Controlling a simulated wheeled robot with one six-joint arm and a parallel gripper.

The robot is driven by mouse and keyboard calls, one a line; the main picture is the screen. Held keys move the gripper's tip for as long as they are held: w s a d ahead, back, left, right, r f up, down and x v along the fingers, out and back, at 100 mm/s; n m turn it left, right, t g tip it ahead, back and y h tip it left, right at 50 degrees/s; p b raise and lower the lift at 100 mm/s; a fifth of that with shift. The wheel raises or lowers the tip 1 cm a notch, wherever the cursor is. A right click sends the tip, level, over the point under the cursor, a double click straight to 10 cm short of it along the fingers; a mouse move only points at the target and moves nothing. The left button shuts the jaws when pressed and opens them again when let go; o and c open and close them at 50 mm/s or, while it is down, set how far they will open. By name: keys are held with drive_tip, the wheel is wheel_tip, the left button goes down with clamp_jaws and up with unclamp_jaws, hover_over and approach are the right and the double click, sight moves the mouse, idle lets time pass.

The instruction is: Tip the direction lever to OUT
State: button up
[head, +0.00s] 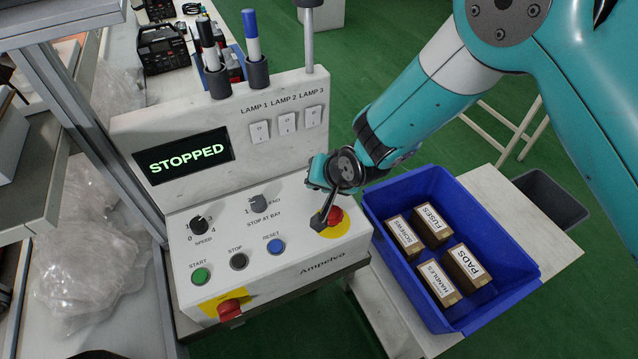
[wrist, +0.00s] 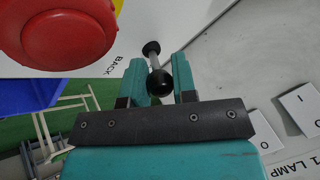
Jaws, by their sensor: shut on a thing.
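The direction lever (wrist: 160,82) is a thin grey rod with a black ball at its near end and a dark collar at its base. In the wrist view it stands between the two teal fingers of my gripper (wrist: 160,76), which is shut on it. A printed BACK label (wrist: 117,66) lies beside the lever's base; no OUT label is readable. In the head view my gripper (head: 320,174) is over the right side of the grey control panel (head: 290,255), and it and the wrist hide most of the lever and its labels.
A red mushroom button (wrist: 58,30) sits close beside the lever. The display (head: 184,158) reads STOPPED. Lamp switches (head: 287,124) are on the upright panel behind. START (head: 201,276), STOP and RESET buttons line the front. A blue bin (head: 520,275) with small boxes stands right of the panel.

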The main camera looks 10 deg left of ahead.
drive_tip(key=o, duration=0.9)
drive_tip(key=shift+d+r, duration=0.1)
drive_tip(key=b+v, duration=0.3)
drive_tip(key=v, duration=1.4)
drive_tip(key=shift+r, duration=0.1)
